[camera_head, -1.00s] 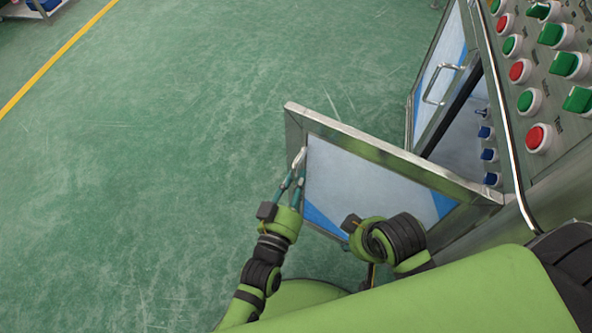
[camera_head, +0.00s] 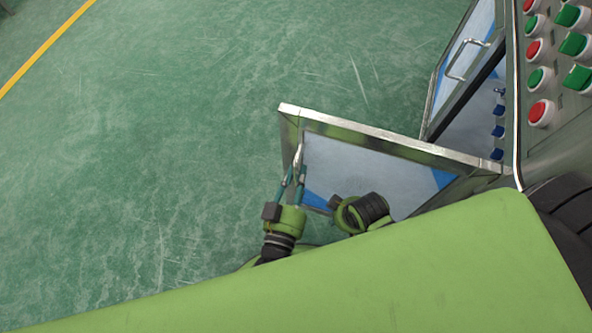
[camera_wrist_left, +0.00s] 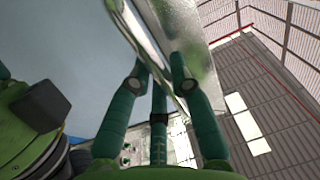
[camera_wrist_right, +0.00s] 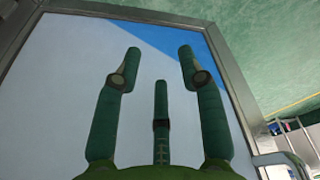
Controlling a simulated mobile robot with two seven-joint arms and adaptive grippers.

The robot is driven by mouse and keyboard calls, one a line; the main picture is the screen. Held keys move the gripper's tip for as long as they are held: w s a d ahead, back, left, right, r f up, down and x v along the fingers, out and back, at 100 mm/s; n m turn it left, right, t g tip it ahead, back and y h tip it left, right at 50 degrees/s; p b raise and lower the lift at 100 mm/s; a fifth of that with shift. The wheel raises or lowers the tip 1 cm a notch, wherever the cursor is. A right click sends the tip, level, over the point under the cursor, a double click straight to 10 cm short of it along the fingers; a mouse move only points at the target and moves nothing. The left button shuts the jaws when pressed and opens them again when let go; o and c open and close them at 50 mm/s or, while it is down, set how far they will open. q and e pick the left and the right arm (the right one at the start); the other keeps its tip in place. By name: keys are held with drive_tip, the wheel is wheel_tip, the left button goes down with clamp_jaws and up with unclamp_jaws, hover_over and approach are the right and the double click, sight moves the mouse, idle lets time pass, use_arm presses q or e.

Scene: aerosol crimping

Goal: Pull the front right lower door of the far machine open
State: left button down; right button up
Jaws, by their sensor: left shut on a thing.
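The door (camera_head: 375,138), a metal frame around a pale pane with blue corners, stands swung out from the machine (camera_head: 515,100) at the right of the head view. My left gripper (camera_head: 294,170) is at the door's free left end, shut on its bright metal handle (camera_head: 299,156). In the left wrist view the handle (camera_wrist_left: 146,35) runs between the fingers. My right gripper (camera_wrist_right: 158,70) is open and empty in front of the pane (camera_wrist_right: 75,75) in the right wrist view. Its fingers are hard to make out in the head view.
A second door (camera_head: 463,62) with a bar handle stands open behind. Red and green controls (camera_head: 540,112) cover the machine's sloping panel. Green floor (camera_head: 160,150) to the left is clear, crossed by a yellow line (camera_head: 45,48). My own green body hides the lower part.

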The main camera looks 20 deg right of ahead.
use_arm(q)
drive_tip(key=c, duration=1.1)
unclamp_jaws()
drive_tip(key=v, duration=1.2)
